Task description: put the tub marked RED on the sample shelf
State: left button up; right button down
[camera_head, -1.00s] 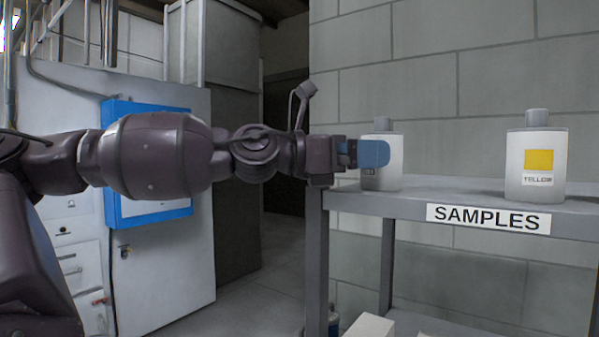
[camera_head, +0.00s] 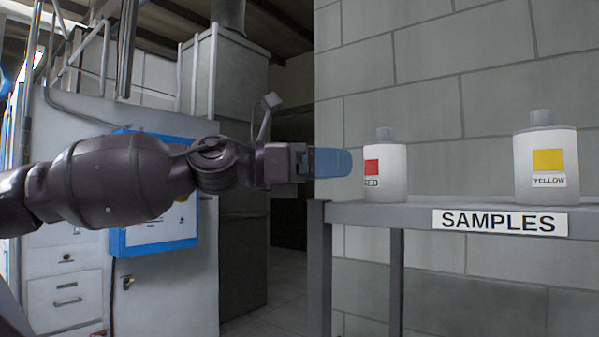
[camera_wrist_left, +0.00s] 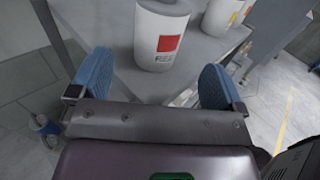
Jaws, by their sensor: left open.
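The tub marked RED (camera_head: 391,173) stands upright on the left part of the sample shelf (camera_head: 410,215), above the SAMPLES label. The tub's label is partly cut off in the head view. My right gripper is not in view.
A tub marked YELLOW (camera_head: 546,165) stands farther right on the same shelf, with clear shelf between the two. A block wall (camera_head: 460,75) is behind. A blue-framed panel on a grey cabinet (camera_head: 60,285) is behind my left arm.

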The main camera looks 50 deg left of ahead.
pick_arm(q)
jog(key=shift+b+v, duration=0.45)
jog(key=shift+v, duration=1.75)
